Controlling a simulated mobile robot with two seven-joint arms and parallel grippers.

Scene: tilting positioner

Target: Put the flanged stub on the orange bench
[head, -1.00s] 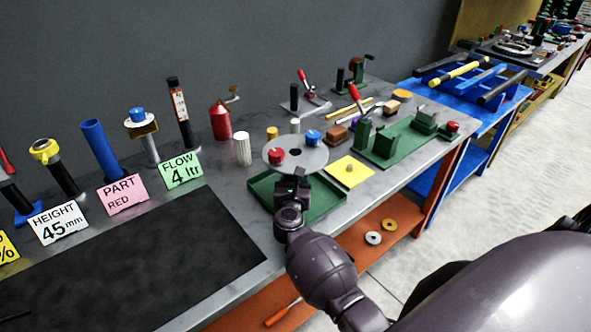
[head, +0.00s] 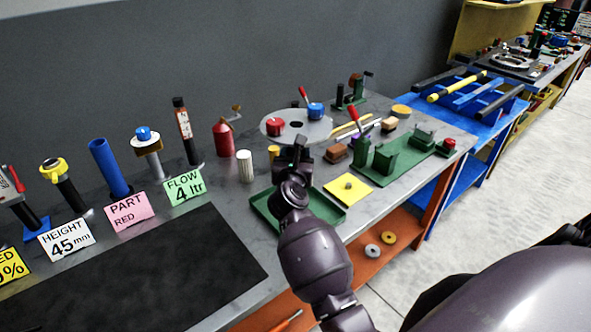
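The flanged stub shows as a grey round disc (head: 296,133) with a dark centre hole. A red knob (head: 275,127) and a blue knob (head: 315,111) sit on its top face. It is raised above the orange bench (head: 262,222), which has a grey top and orange frame. The arm I take as my left one reaches up from below. Its gripper (head: 294,152) is at the disc's near underside and appears shut on the part below; the fingers' contact is hidden. My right gripper is not in view.
A green tray (head: 258,207) lies under my gripper, with a yellow plate (head: 335,182) to its right. A green fixture (head: 385,176) stands further right. A red can (head: 224,138) and a white cylinder (head: 245,166) stand left. The black mat (head: 130,275) is clear.

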